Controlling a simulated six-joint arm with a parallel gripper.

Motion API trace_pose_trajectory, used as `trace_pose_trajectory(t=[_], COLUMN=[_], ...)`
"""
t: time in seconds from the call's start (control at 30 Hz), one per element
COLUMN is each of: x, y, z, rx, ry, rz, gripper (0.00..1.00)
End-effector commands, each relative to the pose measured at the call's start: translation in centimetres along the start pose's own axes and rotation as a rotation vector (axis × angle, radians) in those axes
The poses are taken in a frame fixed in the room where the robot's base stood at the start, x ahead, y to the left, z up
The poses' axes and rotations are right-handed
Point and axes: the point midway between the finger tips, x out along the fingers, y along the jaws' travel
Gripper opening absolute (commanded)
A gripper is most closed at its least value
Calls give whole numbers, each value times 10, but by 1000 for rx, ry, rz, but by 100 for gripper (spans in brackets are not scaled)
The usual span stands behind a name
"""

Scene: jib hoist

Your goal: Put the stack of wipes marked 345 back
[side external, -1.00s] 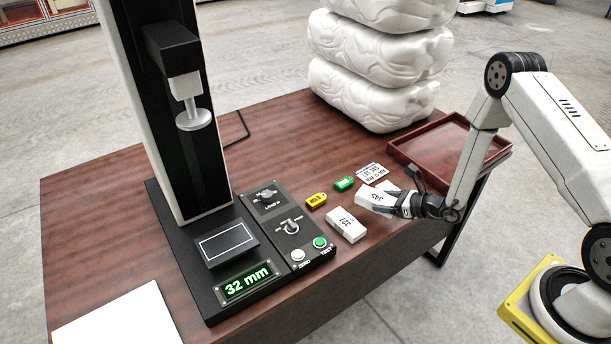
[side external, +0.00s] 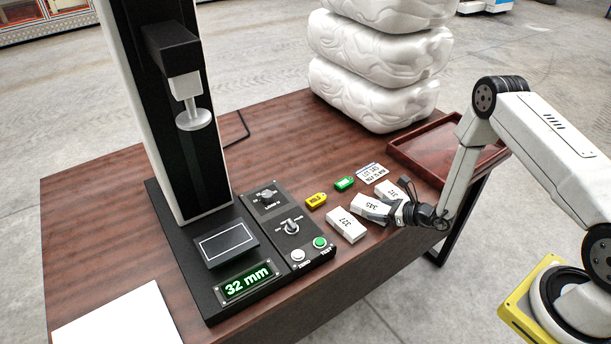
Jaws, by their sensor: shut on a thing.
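The white stack of wipes marked 345 (side external: 370,207) is at the front right of the brown table. My gripper (side external: 393,212) is shut on its right end. The stack sits between the white stack marked 327 (side external: 346,225) and another white stack, whose mark looks like 312 (side external: 386,189). It is at or very near the tabletop; I cannot tell whether it touches the table. The fingertips are partly hidden by the stack.
A tester with a display reading 32 mm (side external: 247,281) stands left. A red-brown tray (side external: 420,172) and white moulded bundles (side external: 372,95) are at the back right.

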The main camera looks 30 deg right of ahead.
Motion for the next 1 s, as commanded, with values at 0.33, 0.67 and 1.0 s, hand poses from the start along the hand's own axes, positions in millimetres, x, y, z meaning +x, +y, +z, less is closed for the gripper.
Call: trace_pose_trajectory(t=[0.33,0.67,1.0], x=[0,1,-8], y=[0,0,-1], z=[-2,-3,0], rx=[0,0,2], ry=[0,0,1], rz=[0,0,-3], gripper=[4,100,100])
